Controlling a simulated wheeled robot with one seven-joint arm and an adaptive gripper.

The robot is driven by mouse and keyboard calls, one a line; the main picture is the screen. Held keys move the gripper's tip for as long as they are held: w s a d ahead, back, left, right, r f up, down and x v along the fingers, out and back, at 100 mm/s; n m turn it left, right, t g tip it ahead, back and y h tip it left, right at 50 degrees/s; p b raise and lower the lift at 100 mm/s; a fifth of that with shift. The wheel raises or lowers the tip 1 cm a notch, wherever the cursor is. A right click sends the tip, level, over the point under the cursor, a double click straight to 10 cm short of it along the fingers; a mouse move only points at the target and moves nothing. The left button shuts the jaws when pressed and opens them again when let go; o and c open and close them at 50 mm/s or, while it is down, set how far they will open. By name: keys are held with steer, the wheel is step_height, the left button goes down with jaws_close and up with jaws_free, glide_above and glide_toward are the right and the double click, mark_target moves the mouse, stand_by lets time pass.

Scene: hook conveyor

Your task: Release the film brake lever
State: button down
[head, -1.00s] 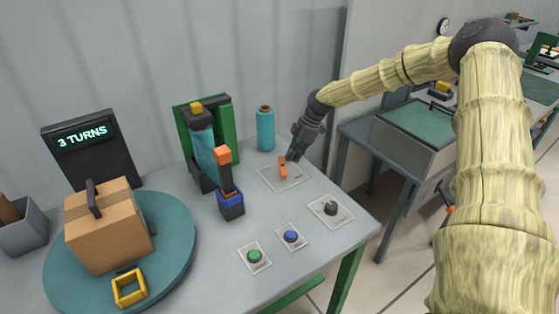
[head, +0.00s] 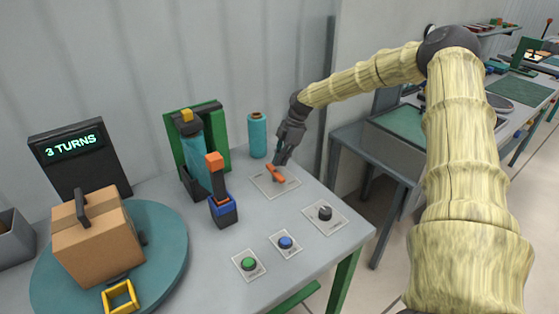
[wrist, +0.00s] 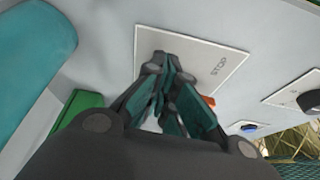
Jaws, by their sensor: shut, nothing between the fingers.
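A small orange lever (head: 275,173) sits on a pale plate (head: 290,185) near the back right of the table. It lies diagonally across the plate. My gripper (head: 280,161) is shut and empty, pointing down right beside the lever's upper part; I cannot tell if they touch. In the wrist view the shut fingers (wrist: 172,118) cover much of the plate (wrist: 225,45), which reads STOP, and only a bit of the orange lever (wrist: 209,100) shows. An orange-topped upright handle (head: 214,163) on a blue and dark base stands in front of the teal film roll (head: 193,150) and green frame.
A spare teal roll (head: 257,135) stands behind the plate. A dark knob (head: 325,213), a blue button (head: 285,242) and a green button (head: 248,263) sit nearer the front. A box (head: 98,240) rests on the teal turntable (head: 170,250), by a "3 TURNS" display (head: 75,150).

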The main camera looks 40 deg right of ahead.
stand_by(0.3)
steer(key=d, duration=0.4)
steer(key=shift+s+d, duration=0.1)
steer(key=shift+s, duration=0.1)
steer(key=b+v, duration=0.2)
steer(key=v, duration=0.8)
steer(key=shift+s+f, duration=0.1)
